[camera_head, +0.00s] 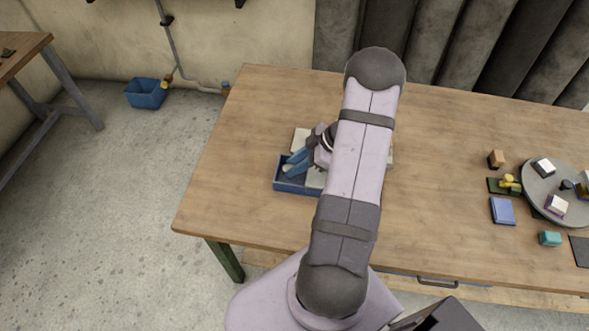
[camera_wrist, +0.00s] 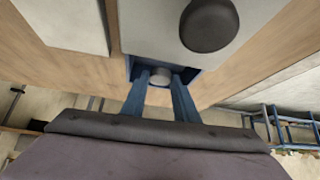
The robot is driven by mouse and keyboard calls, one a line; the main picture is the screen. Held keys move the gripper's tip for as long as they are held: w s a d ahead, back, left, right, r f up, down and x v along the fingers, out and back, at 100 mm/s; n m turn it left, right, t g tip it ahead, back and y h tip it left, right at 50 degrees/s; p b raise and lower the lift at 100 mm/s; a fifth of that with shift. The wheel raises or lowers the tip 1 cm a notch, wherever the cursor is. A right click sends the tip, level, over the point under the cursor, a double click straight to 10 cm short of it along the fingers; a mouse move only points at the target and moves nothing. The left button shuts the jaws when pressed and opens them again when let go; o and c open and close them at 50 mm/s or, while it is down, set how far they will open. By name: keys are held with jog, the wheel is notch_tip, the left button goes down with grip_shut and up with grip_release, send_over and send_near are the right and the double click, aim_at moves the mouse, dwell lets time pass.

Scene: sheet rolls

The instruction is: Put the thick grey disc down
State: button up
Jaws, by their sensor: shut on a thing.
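My gripper (camera_head: 297,164) is over the blue tray (camera_head: 290,187) and is shut on the thick grey disc (camera_head: 288,168). In the wrist view, the pale grey disc (camera_wrist: 159,81) shows between the two blue fingers of my gripper (camera_wrist: 160,76). The dark blue wall of the tray (camera_wrist: 203,74) shows just beyond the fingers. I cannot tell whether the disc touches the tray floor. My arm hides the right part of the tray in the head view.
A pale board (camera_head: 301,138) lies behind the tray, partly hidden. A dark rounded knob (camera_wrist: 209,25) shows over a pale grey surface. The table's left part is clear.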

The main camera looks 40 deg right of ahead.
aim_at(294, 178)
jog(key=shift+f+p, duration=0.35)
jog(key=shift+f, duration=1.15)
jog(key=shift+f, duration=0.15)
jog(key=o, duration=0.7)
jog(key=shift+o, duration=0.2)
jog(key=shift+r, duration=0.25)
jog(key=shift+s+d+r, duration=0.1)
jog(key=shift+d+r, duration=0.05)
jog(key=shift+d, duration=0.05)
jog(key=b+v, duration=0.3)
jog(key=v, duration=0.8)
jog(key=shift+s+r, duration=0.1)
jog(key=shift+r, duration=0.05)
